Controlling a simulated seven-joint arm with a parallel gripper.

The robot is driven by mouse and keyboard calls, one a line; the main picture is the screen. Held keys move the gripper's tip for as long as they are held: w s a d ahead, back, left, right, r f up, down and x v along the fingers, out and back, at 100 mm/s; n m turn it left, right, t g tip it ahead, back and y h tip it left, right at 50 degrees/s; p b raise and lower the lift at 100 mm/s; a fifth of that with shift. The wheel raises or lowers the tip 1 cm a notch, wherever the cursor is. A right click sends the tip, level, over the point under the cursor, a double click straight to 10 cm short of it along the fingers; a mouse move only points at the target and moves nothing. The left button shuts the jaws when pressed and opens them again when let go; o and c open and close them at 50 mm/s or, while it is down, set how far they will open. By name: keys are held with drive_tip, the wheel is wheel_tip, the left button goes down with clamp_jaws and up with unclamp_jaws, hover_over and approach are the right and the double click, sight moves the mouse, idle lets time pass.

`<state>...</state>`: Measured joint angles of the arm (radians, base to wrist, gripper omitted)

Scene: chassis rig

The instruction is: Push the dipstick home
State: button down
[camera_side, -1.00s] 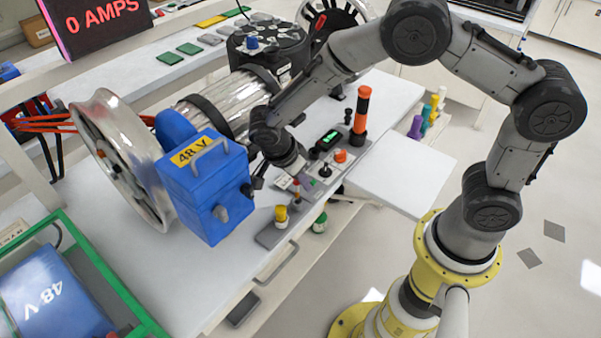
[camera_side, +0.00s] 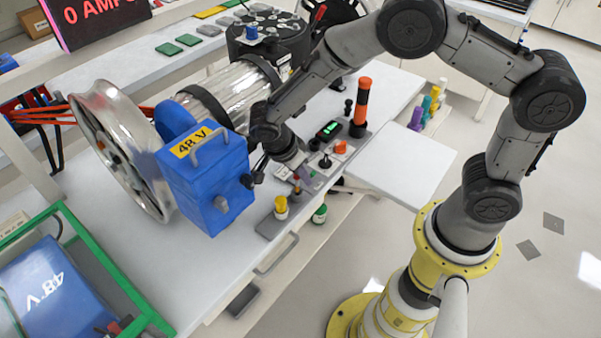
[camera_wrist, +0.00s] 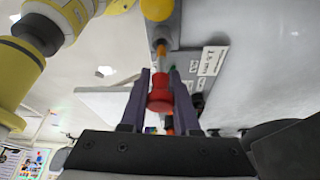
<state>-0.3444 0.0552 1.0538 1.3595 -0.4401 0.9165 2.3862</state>
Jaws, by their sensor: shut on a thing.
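My gripper (camera_wrist: 161,90) is shut on a small red spool-shaped handle (camera_wrist: 160,95), probably the dipstick's; it sits between the two purple fingers in the wrist view. In the side view my gripper (camera_side: 305,178) points down at the grey control panel (camera_side: 271,226), beside the blue 48 V box. A small red-brown part (camera_side: 297,183) shows just beside the fingertips. The wrist and fingers hide much there, and I cannot tell how deep the dipstick sits.
The blue 48 V box (camera_side: 208,185) stands close left of my gripper. A yellow-capped post (camera_side: 281,207), orange knob (camera_side: 341,147) and tall orange-black cylinder (camera_side: 361,108) rise from the panel. A metal wheel (camera_side: 122,150) stands further left. The white side shelf (camera_side: 405,170) is clear.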

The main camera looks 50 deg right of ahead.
drive_tip(key=shift+s+f, duration=0.2)
drive_tip(key=shift+f, duration=1.8)
idle(0.8)
idle(0.4)
drive_tip(key=c, duration=0.5)
unclamp_jaws()
drive_tip(key=shift+c, duration=0.2)
drive_tip(key=shift+r, duration=0.15)
wheel_tip(320, 180, up, 14)
drive_tip(key=w+a, duration=0.2)
drive_tip(key=s+d+r+n+t+y, duration=0.3)
drive_tip(key=s+d+r+n, duration=0.2)
drive_tip(key=s+r+n, duration=0.55)
drive_tip(key=s+d+r+n+t+y, duration=0.1)
drive_tip(key=s+r+n+t, duration=0.2)
drive_tip(key=s+n, duration=0.6)
drive_tip(key=shift+s+d+r+y, duration=0.3)
drive_tip(key=shift+s+d, duration=0.1)
drive_tip(key=shift+s, duration=0.25)
